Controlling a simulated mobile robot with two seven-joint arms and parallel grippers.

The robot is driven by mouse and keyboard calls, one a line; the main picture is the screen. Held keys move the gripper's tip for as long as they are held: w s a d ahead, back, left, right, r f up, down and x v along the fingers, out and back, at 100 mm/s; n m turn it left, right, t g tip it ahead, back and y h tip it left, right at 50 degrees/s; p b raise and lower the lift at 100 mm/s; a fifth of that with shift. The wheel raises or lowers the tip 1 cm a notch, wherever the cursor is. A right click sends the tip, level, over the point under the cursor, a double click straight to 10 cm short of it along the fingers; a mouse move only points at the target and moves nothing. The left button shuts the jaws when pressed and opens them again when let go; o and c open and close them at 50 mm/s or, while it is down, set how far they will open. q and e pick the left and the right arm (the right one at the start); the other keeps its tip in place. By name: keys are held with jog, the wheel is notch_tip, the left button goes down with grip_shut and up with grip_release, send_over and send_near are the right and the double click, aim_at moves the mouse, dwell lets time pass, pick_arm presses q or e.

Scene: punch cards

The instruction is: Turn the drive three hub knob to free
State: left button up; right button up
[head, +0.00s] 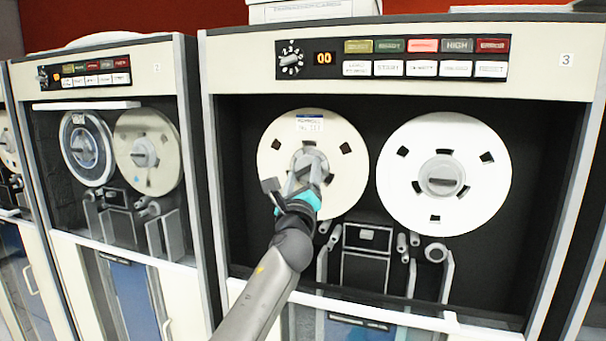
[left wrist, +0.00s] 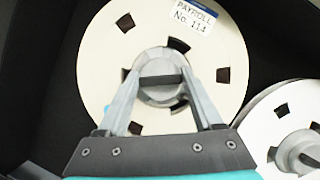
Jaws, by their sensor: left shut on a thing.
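Drive three (head: 224,110), marked with a 3 at its top right, stands in the head view with its tape bay uncovered. Its left reel (head: 345,170) is cream with a label; the wrist view reads PAYROLL No. 114 on it (left wrist: 195,12). The grey hub knob (left wrist: 160,82) at this reel's centre has a dark raised bar lying about level in the wrist view. My left gripper (head: 306,163) is shut on this knob, one finger on each side. In the head view the gripper hides most of the knob. My right gripper is not in view.
The right reel (head: 488,190) with its own hub knob (head: 440,180) sits close beside. Tape guides (head: 367,250) lie below the reels. A panel of coloured buttons (head: 423,57) and a dial (head: 290,60) run above. Drive two (head: 192,150) stands to the left.

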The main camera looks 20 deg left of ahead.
pick_arm(q)
jog(key=n+g+y+p, duration=0.1)
jog(key=n, duration=0.2)
jog(key=shift+d+n, duration=0.15)
jog(key=shift+n, duration=0.25)
jog(key=n+g+y+p, duration=0.1)
jog(key=n, duration=0.2)
jog(key=shift+r, duration=0.1)
jog(key=n+g+p, duration=0.1)
jog(key=n+p, duration=0.1)
jog(key=n, duration=0.1)
jog(key=shift+n+g, duration=0.3)
jog(key=shift+n, duration=0.1)
jog(key=shift+n+g+p, duration=0.5)
jog(key=shift+n+p, duration=0.15)
jog(key=shift+n, duration=0.55)
jog(key=o, duration=1.4)
jog(key=shift+c, duration=0.2)
jog(key=b+v, duration=0.3)
jog(key=v, duration=1.2)
